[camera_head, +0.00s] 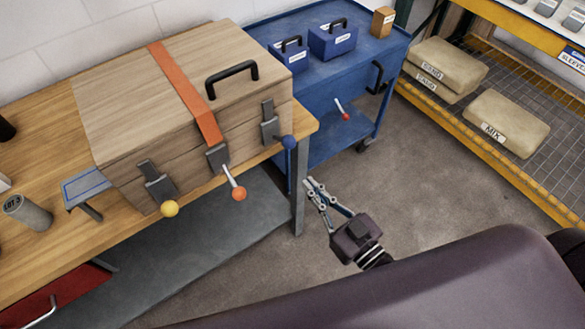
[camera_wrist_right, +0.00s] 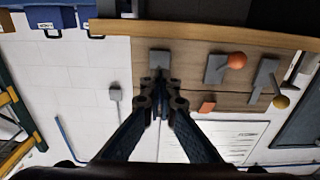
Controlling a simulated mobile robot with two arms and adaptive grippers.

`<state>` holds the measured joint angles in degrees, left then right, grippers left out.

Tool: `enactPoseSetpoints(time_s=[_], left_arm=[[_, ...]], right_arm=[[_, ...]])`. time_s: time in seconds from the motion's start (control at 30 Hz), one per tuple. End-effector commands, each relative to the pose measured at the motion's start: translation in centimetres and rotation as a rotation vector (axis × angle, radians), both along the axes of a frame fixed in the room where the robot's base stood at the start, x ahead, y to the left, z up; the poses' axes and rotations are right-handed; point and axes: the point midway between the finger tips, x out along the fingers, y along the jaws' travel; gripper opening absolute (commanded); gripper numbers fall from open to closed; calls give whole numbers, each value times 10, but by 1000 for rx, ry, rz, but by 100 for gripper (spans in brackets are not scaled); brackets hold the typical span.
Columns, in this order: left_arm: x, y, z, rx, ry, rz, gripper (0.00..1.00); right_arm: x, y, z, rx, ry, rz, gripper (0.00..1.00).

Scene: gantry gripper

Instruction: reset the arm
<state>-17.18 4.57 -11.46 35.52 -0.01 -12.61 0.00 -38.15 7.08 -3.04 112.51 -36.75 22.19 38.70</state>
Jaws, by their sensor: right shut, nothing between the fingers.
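My right gripper (camera_head: 312,186) is shut and empty in the head view. It hangs over the floor, just right of the table leg and apart from the wooden chest. In the right wrist view its fingertips (camera_wrist_right: 161,88) meet, in front of the chest's latch side as seen there. My left gripper is not in view. The wooden chest (camera_head: 110,85) stands closed on the table, with an orange strap (camera_head: 180,85) over it.
The wooden table (camera_head: 40,160) ends left of my right gripper, at its grey leg (camera_head: 299,190). A blue cart (camera_head: 365,50) with blue boxes stands behind. A rack (camera_head: 510,165) with sacks is at the right. The floor (camera_head: 420,190) between is clear.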

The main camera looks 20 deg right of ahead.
Motion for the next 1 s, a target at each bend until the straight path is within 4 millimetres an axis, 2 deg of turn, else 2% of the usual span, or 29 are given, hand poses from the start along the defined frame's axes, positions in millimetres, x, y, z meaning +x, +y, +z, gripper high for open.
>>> enactPoseSetpoints(time_s=[0.33, 0.4, 0.47, 0.57, 0.67, 0.7, 0.77, 0.8, 0.87, 0.9, 0.97, 1.0], left_arm=[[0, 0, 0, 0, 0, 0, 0], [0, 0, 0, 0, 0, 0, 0], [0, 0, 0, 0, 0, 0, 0], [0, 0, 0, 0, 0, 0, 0], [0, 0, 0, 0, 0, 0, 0], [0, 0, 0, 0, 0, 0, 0], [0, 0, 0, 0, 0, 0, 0], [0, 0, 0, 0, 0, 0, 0], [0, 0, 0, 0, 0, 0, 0], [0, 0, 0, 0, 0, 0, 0], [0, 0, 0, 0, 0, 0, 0], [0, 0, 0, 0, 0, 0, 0]], right_arm=[[0, 0, -1, -1, 2, -1, 0], [1, -1, -8, -3, 16, -6, 0], [2, -4, -24, -7, 45, -19, 0], [1, -12, -74, -26, 139, -55, 0], [-7, -22, -145, -58, 280, -99, 0], [-14, -27, -175, -75, 342, -116, 0], [-27, -33, -219, -100, 436, -138, 0], [-38, -37, -248, -119, 501, -150, 0], [-57, -42, -290, -151, 598, -162, 0], [-72, -46, -316, -173, 665, -170, 0], [-98, -51, -354, -205, 767, -178, 0], [-117, -55, -378, -229, 837, -179, 0]])
